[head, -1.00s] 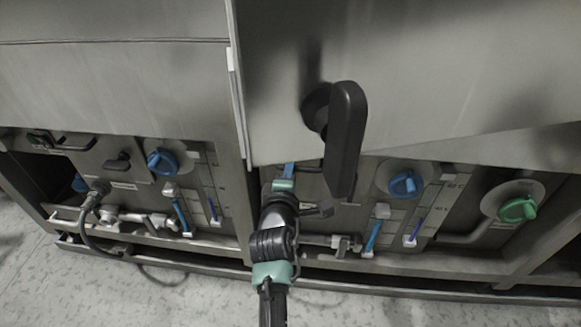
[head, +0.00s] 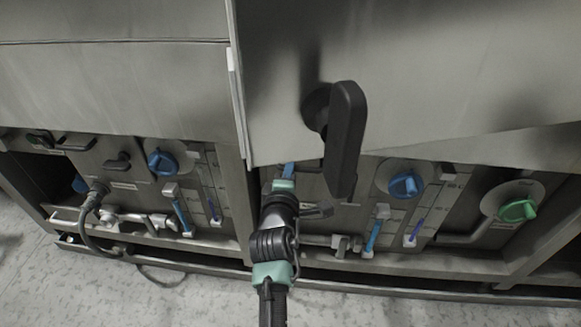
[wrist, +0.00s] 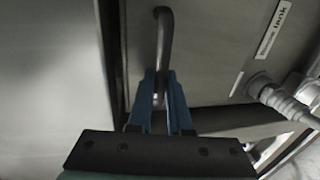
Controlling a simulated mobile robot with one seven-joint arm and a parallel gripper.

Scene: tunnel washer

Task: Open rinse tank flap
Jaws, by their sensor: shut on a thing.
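The rinse tank flap (wrist: 215,40) is a grey metal panel in the wrist view, with a label that reads "tank" in part. A dark bar handle (wrist: 163,30) stands out from it. My gripper (wrist: 160,90) has its blue fingers shut on the handle's lower end. In the head view my gripper (head: 287,170) reaches up to the lower panel under the large door, left of the big black lever. The fingertips and most of the handle are hidden there by the door edge and lever.
A large black lever (head: 343,140) hangs from the big door (head: 430,70) close to my arm. A hose fitting (wrist: 262,88) is right of the handle. The floor in front is clear.

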